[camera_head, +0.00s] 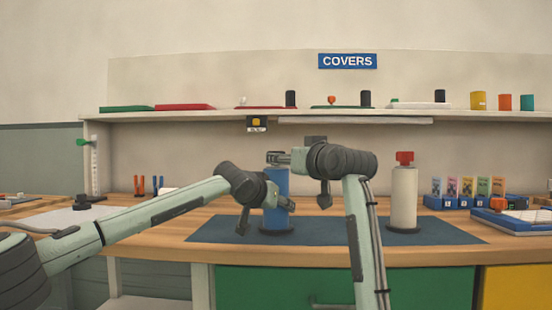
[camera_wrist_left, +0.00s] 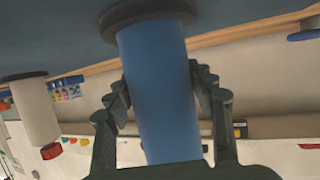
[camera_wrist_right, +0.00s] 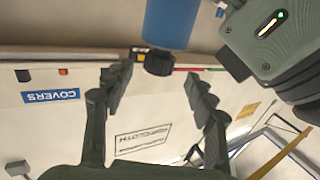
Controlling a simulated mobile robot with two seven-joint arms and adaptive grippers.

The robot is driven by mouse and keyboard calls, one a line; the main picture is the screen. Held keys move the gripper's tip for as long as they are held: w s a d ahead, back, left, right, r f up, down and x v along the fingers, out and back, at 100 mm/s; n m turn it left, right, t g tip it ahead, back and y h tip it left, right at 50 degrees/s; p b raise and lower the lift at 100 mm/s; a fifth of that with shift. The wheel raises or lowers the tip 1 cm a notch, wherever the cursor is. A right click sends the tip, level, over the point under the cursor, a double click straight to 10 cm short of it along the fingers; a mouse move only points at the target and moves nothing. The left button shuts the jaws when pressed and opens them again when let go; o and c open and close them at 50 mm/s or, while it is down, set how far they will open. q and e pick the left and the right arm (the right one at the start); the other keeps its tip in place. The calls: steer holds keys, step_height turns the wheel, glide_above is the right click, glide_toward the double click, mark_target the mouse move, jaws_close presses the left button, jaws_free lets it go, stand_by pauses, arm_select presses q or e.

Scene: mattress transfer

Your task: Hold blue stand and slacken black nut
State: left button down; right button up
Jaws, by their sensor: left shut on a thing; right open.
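The blue stand (camera_head: 276,186) stands upright on its dark round base on the dark blue mat (camera_head: 225,229). My left gripper (camera_head: 267,215) is shut around the stand's body; in the left wrist view its fingers (camera_wrist_left: 163,85) lie on both sides of the blue cylinder (camera_wrist_left: 160,95). The black nut (camera_wrist_right: 158,62) sits on the end of the blue stand (camera_wrist_right: 171,22) in the right wrist view. My right gripper (camera_head: 277,158) is open at the stand's top, and its fingers (camera_wrist_right: 158,85) lie apart on either side of the nut. In the head view the right gripper largely hides the nut.
A white stand (camera_head: 403,200) with a red nut (camera_head: 404,158) stands on the mat to the right. A blue holder (camera_head: 455,203) with coloured cards and a tray (camera_head: 515,222) lie farther right. A shelf (camera_head: 200,114) with covers and cups runs above the bench.

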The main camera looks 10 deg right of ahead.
steer(key=x, duration=0.7)
steer(key=shift+w, duration=0.2)
steer(key=shift+c, duration=0.6)
steer(key=c, duration=1.1)
steer(key=shift+n+y, duration=0.3)
steer(key=n+g+y, duration=0.1)
steer(key=n+y, duration=0.1)
steer(key=n+g+y, duration=0.1)
steer(key=n+y, duration=0.1)
steer(key=y, duration=0.1)
steer(key=shift+d+g+y, duration=0.1)
steer(key=shift+g+y, duration=0.2)
steer(key=shift+g, duration=0.1)
steer(key=shift+n+g+y, duration=1.8)
steer(key=shift+g+y, duration=0.3)
steer(key=shift+f+g, duration=0.1)
steer(key=shift+g, duration=0.2)
steer(key=o, duration=1.2)
